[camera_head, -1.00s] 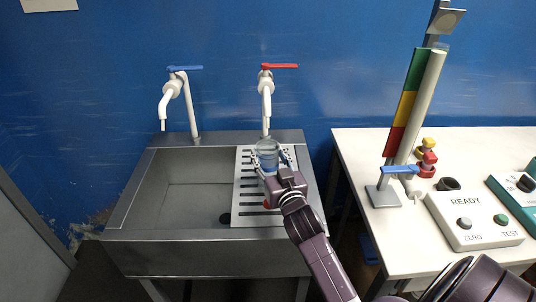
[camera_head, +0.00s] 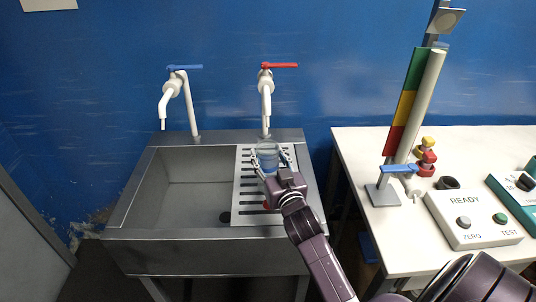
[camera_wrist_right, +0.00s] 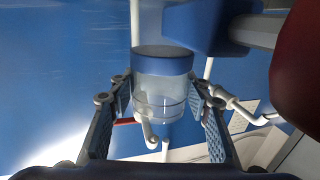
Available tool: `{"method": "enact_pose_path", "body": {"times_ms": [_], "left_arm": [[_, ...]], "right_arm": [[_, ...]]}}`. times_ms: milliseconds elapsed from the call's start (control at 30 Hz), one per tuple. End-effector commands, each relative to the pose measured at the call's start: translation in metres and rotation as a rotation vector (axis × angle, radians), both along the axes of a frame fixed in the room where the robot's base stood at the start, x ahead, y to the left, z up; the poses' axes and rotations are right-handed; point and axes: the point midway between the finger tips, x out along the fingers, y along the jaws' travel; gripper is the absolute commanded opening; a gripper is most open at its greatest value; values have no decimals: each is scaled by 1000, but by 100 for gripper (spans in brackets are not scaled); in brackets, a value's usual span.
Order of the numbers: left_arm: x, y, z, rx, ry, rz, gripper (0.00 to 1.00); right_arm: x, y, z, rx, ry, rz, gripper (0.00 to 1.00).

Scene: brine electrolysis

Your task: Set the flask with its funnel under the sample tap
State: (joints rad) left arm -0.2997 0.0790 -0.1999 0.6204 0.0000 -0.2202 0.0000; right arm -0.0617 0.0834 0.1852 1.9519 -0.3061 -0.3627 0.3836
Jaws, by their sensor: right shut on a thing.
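My right gripper (camera_head: 272,165) is shut on a clear vessel (camera_head: 267,154) over the slotted drainboard, below the red-handled tap (camera_head: 266,88). In the right wrist view the fingers (camera_wrist_right: 160,104) flank the clear vessel (camera_wrist_right: 158,95), which has a blue band at its upper end in the picture. I cannot make out a separate funnel, nor whether the vessel touches the drainboard. A blue-handled tap (camera_head: 180,85) stands over the basin at the left. Another small blue-handled tap (camera_head: 399,169) is at the foot of the column on the right bench. My left gripper is out of view.
The slotted drainboard (camera_head: 246,205) covers the right side of the grey sink (camera_head: 165,256); its left basin is empty. The white bench (camera_head: 357,150) holds a tall striped column (camera_head: 404,108) and a button box (camera_head: 470,218). A gap separates sink and bench.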

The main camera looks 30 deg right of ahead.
Motion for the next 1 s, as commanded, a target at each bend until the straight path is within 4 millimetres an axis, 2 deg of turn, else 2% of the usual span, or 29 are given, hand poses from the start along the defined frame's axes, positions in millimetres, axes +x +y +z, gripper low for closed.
{"method": "enact_pose_path", "body": {"times_ms": [767, 800, 967, 1000], "left_arm": [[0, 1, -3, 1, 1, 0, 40], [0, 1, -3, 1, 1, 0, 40], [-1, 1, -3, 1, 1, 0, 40], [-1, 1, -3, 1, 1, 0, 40]], "right_arm": [[0, 0, -5, -2, -4, 0, 0], [0, 0, -5, -2, -4, 0, 47], [0, 0, -5, -2, -3, 0, 64], [0, 0, -5, -2, -2, 0, 65]]}}
